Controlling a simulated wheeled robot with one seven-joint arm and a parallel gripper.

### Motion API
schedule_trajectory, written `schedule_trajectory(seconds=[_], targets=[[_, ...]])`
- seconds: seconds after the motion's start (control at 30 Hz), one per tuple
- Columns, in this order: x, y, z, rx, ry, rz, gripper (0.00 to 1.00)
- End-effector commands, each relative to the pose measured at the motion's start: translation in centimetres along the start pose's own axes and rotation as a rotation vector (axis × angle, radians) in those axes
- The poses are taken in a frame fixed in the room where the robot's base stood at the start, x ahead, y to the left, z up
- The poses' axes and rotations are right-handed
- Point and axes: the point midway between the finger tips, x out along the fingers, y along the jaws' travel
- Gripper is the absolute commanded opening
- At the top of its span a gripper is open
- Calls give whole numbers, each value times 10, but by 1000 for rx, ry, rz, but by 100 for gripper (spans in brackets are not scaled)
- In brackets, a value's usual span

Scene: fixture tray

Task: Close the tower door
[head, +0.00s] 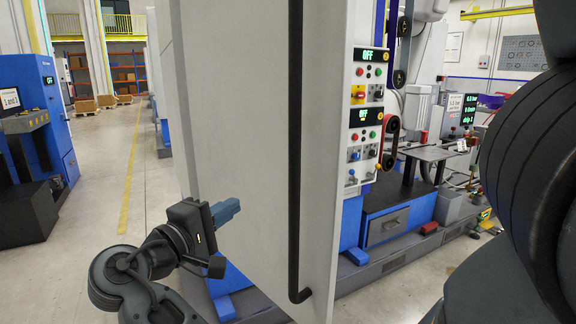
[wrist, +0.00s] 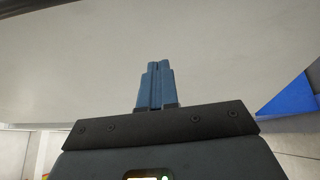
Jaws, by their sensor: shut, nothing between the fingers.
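The tower door (head: 240,130) is a tall light-grey panel standing open in the middle of the head view. A long black bar handle (head: 296,150) runs down its right part and bends at the bottom. My gripper (head: 236,207) is at the door's lower left, its blue fingers shut and empty, pointing right toward the panel. In the wrist view the fingers (wrist: 155,82) are together in front of the grey door surface (wrist: 230,60). I cannot tell whether the fingertips touch the door. The handle is not in the wrist view.
Control panels (head: 366,115) with buttons and OFF displays stand right of the door. A blue cabinet with a drawer (head: 385,228) and a grey machine base lie below them. A blue machine (head: 40,110) stands far left. The floor with a yellow line (head: 128,180) is clear between.

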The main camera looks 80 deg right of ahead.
Motion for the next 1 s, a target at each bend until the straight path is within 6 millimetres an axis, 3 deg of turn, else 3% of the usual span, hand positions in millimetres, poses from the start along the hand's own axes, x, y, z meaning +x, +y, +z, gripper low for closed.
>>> schedule_trajectory(seconds=[0.03, 0.1, 0.23, 0.47, 1.0], targets=[[1, 19, 3, 20, -70, -5, 0], [1, 35, 10, 38, -155, -14, 0], [-1, 52, 18, 61, -252, -29, 0], [9, 55, 24, 66, -284, -35, 0], [104, 52, 52, 66, -283, -35, 0]])
